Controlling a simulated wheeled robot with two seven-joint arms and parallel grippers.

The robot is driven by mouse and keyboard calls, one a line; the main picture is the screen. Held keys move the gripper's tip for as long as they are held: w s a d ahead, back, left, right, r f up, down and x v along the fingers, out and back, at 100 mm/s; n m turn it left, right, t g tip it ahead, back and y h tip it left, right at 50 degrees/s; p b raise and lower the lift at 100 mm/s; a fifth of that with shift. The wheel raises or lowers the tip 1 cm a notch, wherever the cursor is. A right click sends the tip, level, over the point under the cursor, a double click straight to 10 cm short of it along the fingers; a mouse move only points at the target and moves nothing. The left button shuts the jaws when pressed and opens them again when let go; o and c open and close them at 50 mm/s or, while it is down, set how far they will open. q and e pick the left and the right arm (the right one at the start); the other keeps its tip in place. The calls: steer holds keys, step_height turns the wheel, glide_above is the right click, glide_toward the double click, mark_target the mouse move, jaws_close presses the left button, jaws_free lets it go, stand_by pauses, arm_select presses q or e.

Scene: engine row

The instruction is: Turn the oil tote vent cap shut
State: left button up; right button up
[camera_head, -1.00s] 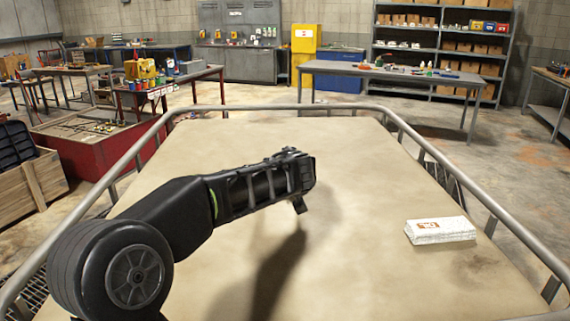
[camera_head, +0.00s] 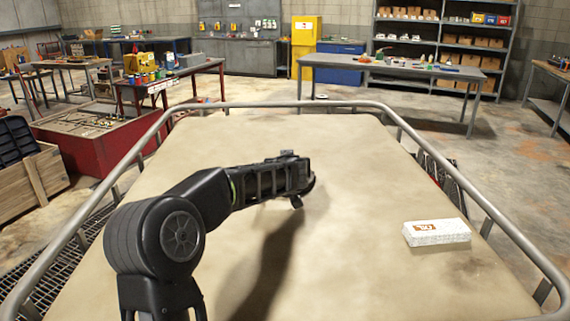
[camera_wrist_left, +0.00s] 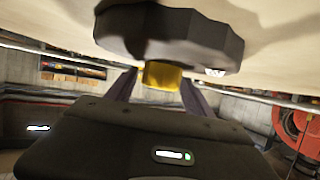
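My left arm reaches in over the broad beige top (camera_head: 370,170), with its gripper (camera_head: 301,188) near the middle. In the left wrist view a large dark cap with a scalloped rim (camera_wrist_left: 168,36) fills the upper middle, with a yellow neck (camera_wrist_left: 162,76) showing against it. The two fingers of the left gripper (camera_wrist_left: 160,88) stand apart, one on each side of the yellow neck. A thin gap seems to show at the left finger; contact at the right finger is unclear. The cap cannot be made out in the head view. My right gripper is in no view.
A white box with an orange label (camera_head: 436,232) lies on the beige top at right. A grey tubular rail (camera_head: 290,104) borders the top. Beyond it stand a red bin (camera_head: 75,145) and workbenches (camera_head: 395,70). The top between box and arm is clear.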

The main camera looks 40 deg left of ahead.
arm_select(q)
steer(key=c, duration=1.2)
steer(key=shift+c, duration=0.2)
